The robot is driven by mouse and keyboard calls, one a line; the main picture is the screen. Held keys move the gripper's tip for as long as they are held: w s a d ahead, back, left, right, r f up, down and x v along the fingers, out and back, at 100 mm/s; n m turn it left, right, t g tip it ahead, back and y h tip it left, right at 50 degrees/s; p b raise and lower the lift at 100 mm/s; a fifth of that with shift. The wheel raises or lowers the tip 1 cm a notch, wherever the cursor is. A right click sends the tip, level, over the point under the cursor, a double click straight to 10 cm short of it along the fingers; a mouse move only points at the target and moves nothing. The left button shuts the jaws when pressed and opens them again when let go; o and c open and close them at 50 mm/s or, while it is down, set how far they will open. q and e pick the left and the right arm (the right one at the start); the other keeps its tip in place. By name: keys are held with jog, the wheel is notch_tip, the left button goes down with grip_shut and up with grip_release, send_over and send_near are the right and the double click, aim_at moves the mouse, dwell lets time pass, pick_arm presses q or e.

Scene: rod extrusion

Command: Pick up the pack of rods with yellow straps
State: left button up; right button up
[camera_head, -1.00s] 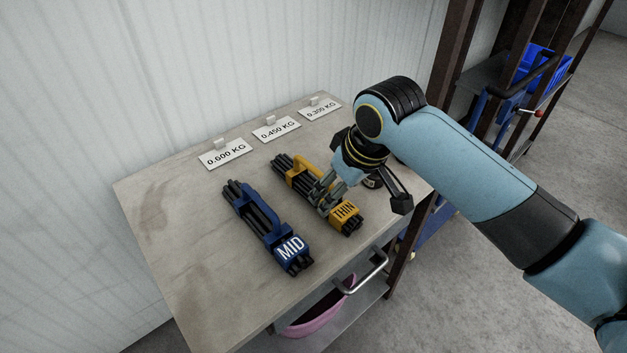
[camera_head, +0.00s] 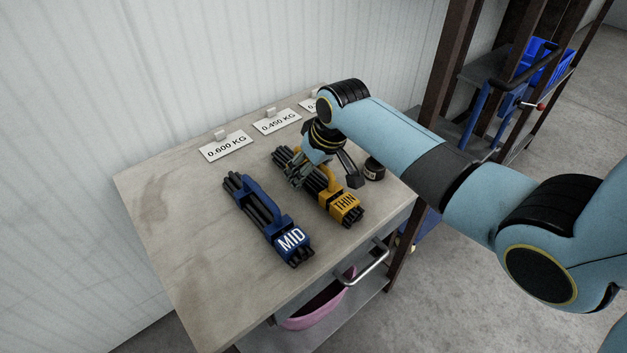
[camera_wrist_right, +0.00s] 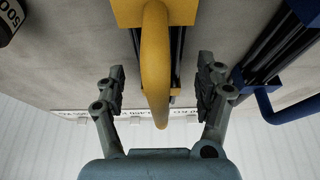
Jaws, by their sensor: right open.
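The pack of rods with yellow straps (camera_head: 343,205), marked THIN, lies on the table with its handle upward. In the right wrist view its yellow handle (camera_wrist_right: 155,60) runs down the middle, between my gripper's fingers. My right gripper (camera_head: 303,174) is over the far part of this pack; in the right wrist view (camera_wrist_right: 160,88) its two fingers are open, one on each side of the handle, with gaps to it. I cannot tell how high the fingers are relative to the handle. My left gripper is out of view.
A blue-strapped pack (camera_head: 290,240) marked MID lies to the left on the table (camera_head: 165,215). Weight cards (camera_head: 227,146) stand along the wall edge. A dark round weight (camera_head: 374,169) sits right of my gripper. A pink bin (camera_head: 318,312) is below.

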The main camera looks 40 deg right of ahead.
jog(key=shift+w+f, duration=0.2)
jog(key=shift+f, duration=0.25)
jog(key=shift+c, duration=0.4)
jog(key=c, duration=1.4)
jog(key=shift+r, duration=0.1)
